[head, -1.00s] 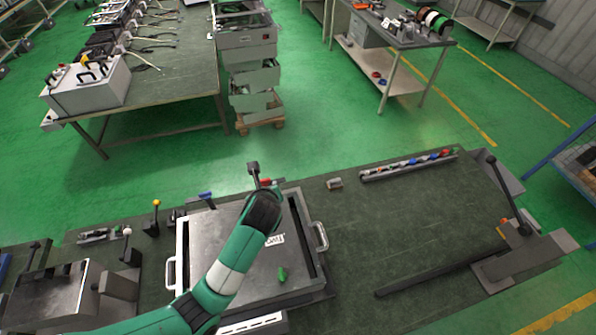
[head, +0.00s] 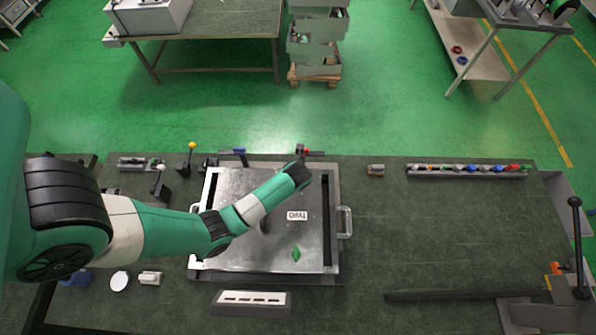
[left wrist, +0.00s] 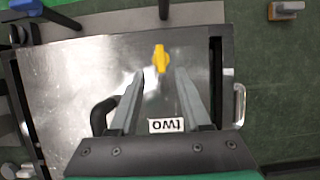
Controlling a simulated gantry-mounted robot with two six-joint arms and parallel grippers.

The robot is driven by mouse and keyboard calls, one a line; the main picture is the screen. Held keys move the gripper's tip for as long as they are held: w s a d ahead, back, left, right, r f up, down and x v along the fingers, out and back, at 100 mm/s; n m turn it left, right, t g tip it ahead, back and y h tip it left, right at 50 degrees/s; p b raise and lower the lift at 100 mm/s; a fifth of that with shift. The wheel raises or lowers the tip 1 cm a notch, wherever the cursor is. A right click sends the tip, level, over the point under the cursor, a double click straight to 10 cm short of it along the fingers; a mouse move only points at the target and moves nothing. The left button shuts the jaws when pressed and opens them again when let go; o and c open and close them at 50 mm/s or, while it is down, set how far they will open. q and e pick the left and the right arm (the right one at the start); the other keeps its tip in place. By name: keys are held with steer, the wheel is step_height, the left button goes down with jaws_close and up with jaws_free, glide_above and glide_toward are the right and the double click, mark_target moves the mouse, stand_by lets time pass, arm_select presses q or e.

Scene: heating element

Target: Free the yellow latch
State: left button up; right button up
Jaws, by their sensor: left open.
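The yellow latch (left wrist: 160,58) shows in the left wrist view near the far edge of a metal plate (left wrist: 75,75). In the head view my arm hides it. My left gripper (left wrist: 160,74) is open, its two fingers pointing toward the latch, which shows in the gap at their tips. I cannot tell whether they touch it. In the head view the plate (head: 235,183) lies under my left arm, and the gripper's fingers are hidden. A label reading "two" (head: 297,216) and a green latch (head: 296,254) are on the plate. My right gripper is not in view.
A black curved handle (left wrist: 103,115) stands on the plate beside the left finger. A side handle (head: 346,222) is at the plate's right. A rack of coloured pieces (head: 468,170) lies at the back right. A lever (head: 576,240) stands far right. The bench between is mostly clear.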

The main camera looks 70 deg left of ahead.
arm_select(q)
steer(key=b+x, duration=0.1)
steer(key=x, duration=0.5)
steer(key=shift+w+a+f+b, duration=0.1)
steer(key=shift+a+f+b, duration=0.15)
steer(key=shift+b, duration=0.05)
jaws_close()
